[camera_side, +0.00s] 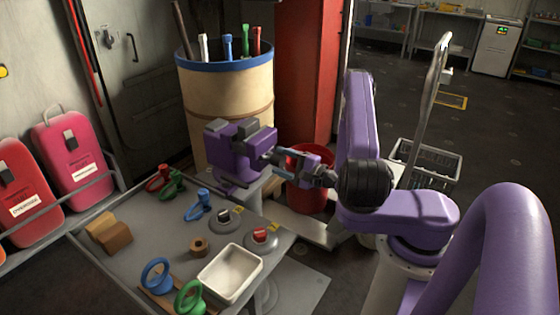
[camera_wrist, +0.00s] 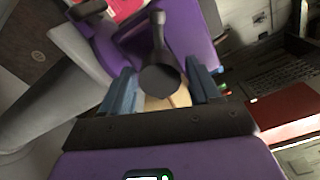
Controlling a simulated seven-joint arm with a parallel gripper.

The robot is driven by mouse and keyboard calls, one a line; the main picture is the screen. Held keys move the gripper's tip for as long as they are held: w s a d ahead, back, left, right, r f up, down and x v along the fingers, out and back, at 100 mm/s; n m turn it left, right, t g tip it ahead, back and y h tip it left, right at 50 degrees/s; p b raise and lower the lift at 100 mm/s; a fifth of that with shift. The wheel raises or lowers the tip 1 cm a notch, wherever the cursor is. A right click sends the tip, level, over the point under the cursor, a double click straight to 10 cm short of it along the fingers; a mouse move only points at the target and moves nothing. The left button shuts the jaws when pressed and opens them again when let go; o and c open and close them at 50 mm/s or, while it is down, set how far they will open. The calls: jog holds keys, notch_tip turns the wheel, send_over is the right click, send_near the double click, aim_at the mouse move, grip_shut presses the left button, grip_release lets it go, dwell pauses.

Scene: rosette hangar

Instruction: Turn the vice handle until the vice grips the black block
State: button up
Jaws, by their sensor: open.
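The purple vice (camera_side: 228,150) stands at the far right corner of the grey workbench in the side view. Its purple body (camera_wrist: 190,30) fills the top of the wrist view. The dark vice handle (camera_wrist: 160,76) has a round end facing the wrist camera. My gripper (camera_wrist: 162,78) is open, with one blue-grey finger on each side of that end. I cannot tell whether either finger touches it. In the side view my gripper (camera_side: 283,158) is at the right side of the vice. I cannot clearly tell the black block from the dark jaw pieces on top.
The workbench (camera_side: 165,225) holds a white tray (camera_side: 231,273), a brown block (camera_side: 108,235), and blue, green and red ring-handled tools. A tan drum (camera_side: 228,95) stands behind the vice. A red bin (camera_side: 311,190) stands below my wrist, near a red pillar (camera_side: 305,60).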

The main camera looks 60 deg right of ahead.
jog(key=n, duration=0.5)
jog(key=shift+n, duration=0.3)
jog(key=n, duration=0.4)
jog(key=shift+n, duration=0.4)
jog(key=n, duration=0.4)
jog(key=shift+n, duration=0.3)
jog(key=n, duration=0.3)
jog(key=shift+n, duration=0.4)
jog(key=shift+a+n, duration=0.1)
jog(key=shift+n, duration=0.5)
jog(key=shift+n, duration=0.3)
